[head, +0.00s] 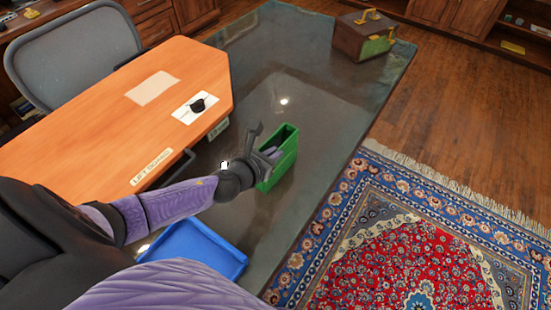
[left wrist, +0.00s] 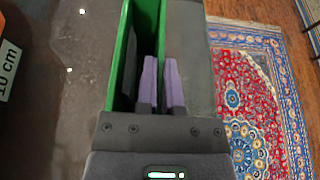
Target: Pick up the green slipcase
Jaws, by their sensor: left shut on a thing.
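The green slipcase (head: 287,153) stands upright with its open side up on the dark glossy table. My left gripper (head: 272,152) is shut on one of its walls, at the near upper part. In the left wrist view, the slipcase (left wrist: 123,62) has its green rim and dark hollow inside showing. The two purple fingers of my left gripper (left wrist: 162,85) sit close on either side of its right wall. The fingers hide part of that wall. I cannot tell whether its base touches the table. My right gripper is not in view.
An orange wooden board (head: 100,110) with labels lies left of the slipcase. A blue tray (head: 190,250) is near the front. A brown and green box with yellow handles (head: 362,38) stands at the far end. The table (head: 320,90) is clear between the slipcase and that box.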

